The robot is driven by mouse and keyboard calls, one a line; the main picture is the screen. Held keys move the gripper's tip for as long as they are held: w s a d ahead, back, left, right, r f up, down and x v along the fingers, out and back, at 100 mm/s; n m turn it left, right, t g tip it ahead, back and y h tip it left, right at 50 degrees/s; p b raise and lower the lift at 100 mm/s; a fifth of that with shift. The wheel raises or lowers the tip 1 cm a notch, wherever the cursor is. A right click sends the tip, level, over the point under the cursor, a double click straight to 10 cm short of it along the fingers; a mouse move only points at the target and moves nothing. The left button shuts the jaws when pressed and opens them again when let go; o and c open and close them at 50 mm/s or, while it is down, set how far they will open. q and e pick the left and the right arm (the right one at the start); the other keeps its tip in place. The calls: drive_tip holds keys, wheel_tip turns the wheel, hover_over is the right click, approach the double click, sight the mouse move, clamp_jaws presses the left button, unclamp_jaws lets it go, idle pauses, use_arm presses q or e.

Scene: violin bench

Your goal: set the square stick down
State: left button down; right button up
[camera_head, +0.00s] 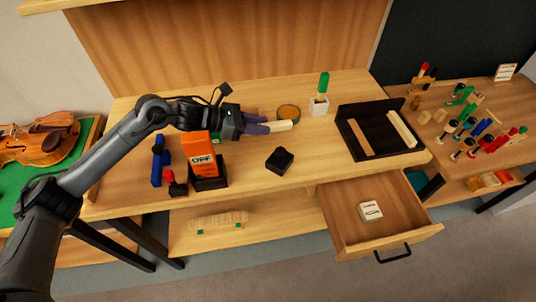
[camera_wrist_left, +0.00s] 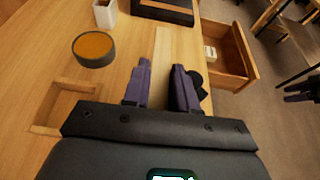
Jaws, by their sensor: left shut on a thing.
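The square stick (camera_head: 282,126) is pale wood. My left gripper (camera_head: 264,127) is shut on it above the bench, and one end sticks out to the right past the fingertips. In the left wrist view the stick (camera_wrist_left: 163,50) runs between the two purple fingers of my left gripper (camera_wrist_left: 161,75). I cannot tell how high it is above the bench (camera_head: 320,150). A dark gripper shape, seemingly my right gripper (camera_wrist_left: 302,91), shows partly at the right edge of the left wrist view; its jaws are unclear.
A black tray (camera_head: 347,112) at the right holds two strips. A round tin (camera_head: 289,111) and white holder (camera_head: 318,106) stand behind the stick. A black block (camera_head: 280,160) lies in front. An orange box (camera_head: 200,153) stands left. The drawer (camera_head: 345,235) is open below.

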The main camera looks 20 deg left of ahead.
sight(260, 151)
use_arm(q)
wheel_tip(260, 151, down, 9)
drive_tip(key=shift+f+b, duration=0.1)
drive_tip(key=shift+b, duration=0.55)
drive_tip(key=shift+f+b, duration=0.2)
drive_tip(key=shift+b, duration=0.15)
drive_tip(key=c, duration=1.2)
unclamp_jaws()
drive_tip(key=shift+r, duration=0.1)
drive_tip(key=shift+r, duration=0.1)
